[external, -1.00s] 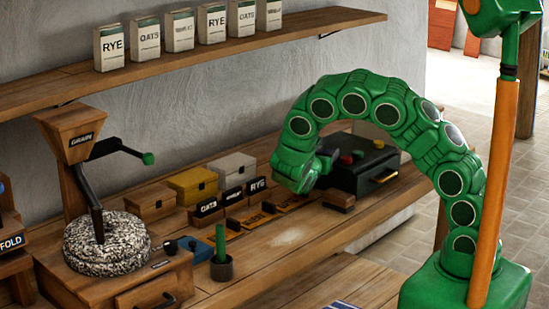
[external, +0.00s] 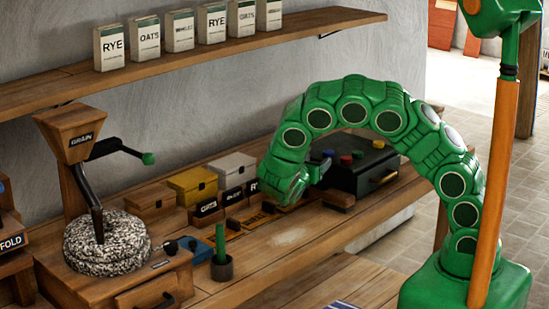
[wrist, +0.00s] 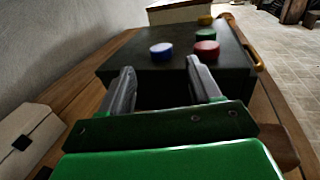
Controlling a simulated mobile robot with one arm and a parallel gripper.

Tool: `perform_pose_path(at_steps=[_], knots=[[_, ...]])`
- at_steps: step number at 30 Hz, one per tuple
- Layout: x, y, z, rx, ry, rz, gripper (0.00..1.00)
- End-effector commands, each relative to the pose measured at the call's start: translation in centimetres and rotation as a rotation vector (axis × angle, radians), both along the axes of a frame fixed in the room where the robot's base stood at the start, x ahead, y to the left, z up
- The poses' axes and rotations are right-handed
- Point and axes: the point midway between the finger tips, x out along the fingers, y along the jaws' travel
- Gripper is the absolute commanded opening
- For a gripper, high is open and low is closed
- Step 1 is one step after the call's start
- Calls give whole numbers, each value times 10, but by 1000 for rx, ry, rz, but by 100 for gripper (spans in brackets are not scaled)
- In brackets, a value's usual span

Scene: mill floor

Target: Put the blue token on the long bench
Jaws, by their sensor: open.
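The blue token (wrist: 161,50) is a small round disc lying on top of the black box (wrist: 120,65), near its front left in the wrist view. In the external view it shows as a small blue spot (external: 328,153) beside my gripper. My gripper (wrist: 160,75) is open and empty, its two grey fingers pointing at the box with the blue token just beyond and between them. In the external view my arm's end hides most of the gripper. The long wooden bench (external: 285,240) runs along the wall under the box, with bare wood at its front.
Red (wrist: 207,48), green (wrist: 206,35) and yellow (wrist: 205,20) tokens lie on the same box. Small label blocks and lidded boxes, including a yellow one (external: 193,186), stand left of my gripper. A grain mill (external: 105,245) and a dark cup (external: 221,268) are farther left.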

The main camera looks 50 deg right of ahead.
Motion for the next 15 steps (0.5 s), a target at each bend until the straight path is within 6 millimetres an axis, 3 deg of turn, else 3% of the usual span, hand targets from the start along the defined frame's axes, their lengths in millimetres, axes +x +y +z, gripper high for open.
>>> perform_pose_path(at_steps=[6, 10, 15], knots=[[-7, 28, 0, 0, -1, 2, 63], [-9, 35, 0, 1, 0, 0, 69], [-10, 38, 0, 1, 0, 0, 69]])
